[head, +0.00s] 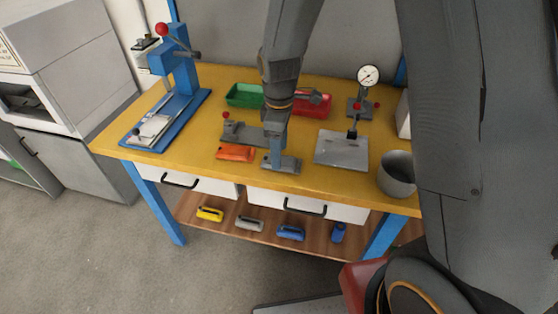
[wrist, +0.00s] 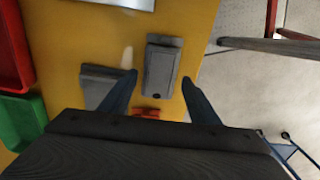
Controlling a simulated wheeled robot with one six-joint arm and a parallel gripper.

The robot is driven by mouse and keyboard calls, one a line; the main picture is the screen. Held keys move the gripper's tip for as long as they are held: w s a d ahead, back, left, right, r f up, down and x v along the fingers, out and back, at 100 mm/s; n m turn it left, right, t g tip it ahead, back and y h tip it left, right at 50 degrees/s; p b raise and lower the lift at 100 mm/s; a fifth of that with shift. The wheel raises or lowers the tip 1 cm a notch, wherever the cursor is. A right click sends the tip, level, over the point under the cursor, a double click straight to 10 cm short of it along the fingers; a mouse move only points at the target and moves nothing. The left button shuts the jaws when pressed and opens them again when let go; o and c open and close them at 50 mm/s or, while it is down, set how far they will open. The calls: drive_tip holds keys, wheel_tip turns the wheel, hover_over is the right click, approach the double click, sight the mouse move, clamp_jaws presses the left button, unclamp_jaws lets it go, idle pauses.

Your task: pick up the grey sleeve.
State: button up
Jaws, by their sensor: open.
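A grey sleeve (head: 290,163), a long flat piece, lies on the yellow bench top near its front edge. In the wrist view the sleeve (wrist: 161,72) lies between the lines of my two fingers, with a small dark spot at its near end. My gripper (head: 275,158) is over it, pointing down, and hides part of it in the head view. In the wrist view my gripper (wrist: 159,82) is open, one finger to each side of the sleeve. I cannot tell how high the fingertips are above the bench.
An orange piece (head: 235,153) and a grey fixture with a red knob (head: 245,134) are close on the left. A metal plate (head: 341,150) and grey cup (head: 396,175) stand right. Green (head: 243,95) and red (head: 314,104) bins are behind. Another grey piece (head: 250,224) is on the lower shelf.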

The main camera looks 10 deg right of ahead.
drive_tip(key=shift+f, duration=1.15)
drive_tip(key=shift+c, duration=0.2)
drive_tip(key=c, duration=0.8)
drive_tip(key=shift+r, duration=0.1)
wheel_tip(320, 180, up, 10)
drive_tip(key=shift+f+b, duration=0.1)
drive_tip(key=shift+b, duration=0.55)
